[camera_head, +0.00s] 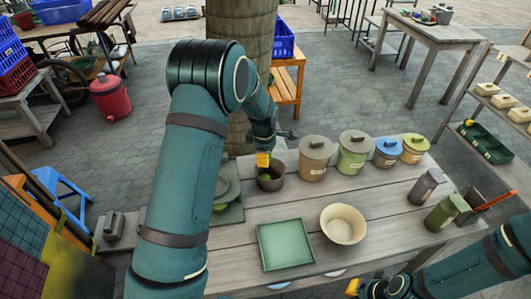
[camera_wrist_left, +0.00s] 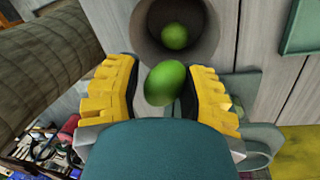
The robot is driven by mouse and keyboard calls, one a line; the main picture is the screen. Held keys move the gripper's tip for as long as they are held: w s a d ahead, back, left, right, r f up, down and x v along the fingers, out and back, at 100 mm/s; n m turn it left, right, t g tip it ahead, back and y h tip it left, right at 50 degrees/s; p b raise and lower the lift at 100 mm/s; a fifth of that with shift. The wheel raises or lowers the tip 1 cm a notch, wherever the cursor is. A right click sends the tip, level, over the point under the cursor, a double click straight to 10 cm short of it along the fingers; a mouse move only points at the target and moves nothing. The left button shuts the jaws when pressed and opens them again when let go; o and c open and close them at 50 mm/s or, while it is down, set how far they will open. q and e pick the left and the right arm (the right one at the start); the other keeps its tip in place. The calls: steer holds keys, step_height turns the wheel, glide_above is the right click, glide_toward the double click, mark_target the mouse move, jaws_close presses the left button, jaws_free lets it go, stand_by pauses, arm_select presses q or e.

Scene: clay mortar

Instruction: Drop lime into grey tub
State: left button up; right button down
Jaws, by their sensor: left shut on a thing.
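A lime (camera_wrist_left: 165,83) is held between the yellow fingers of my left gripper (camera_wrist_left: 160,92), which is shut on it. In the head view this gripper (camera_head: 263,160) is over a dark grey tub (camera_head: 271,184) on the table. The tub's open mouth also shows in the left wrist view (camera_wrist_left: 208,48), just beyond the held lime. A second green lime (camera_wrist_left: 174,36) lies inside the tub. My right gripper (camera_head: 372,289) is at the bottom edge of the head view, partly cut off, so its opening is unclear.
Lidded canisters (camera_head: 314,160) stand in a row right of the tub. A cream bowl (camera_head: 343,224) and a green square tray (camera_head: 285,245) are in front. Two small containers (camera_head: 427,187) stand at right.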

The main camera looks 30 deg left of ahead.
arm_select(q)
steer(key=o, duration=1.3)
steer(key=shift+c, duration=0.2)
steer(key=shift+r, duration=0.1)
step_height(320, 180, up, 12)
steer(key=s, duration=0.1)
steer(key=shift+s+d, duration=0.2)
steer(key=shift+s, duration=0.2)
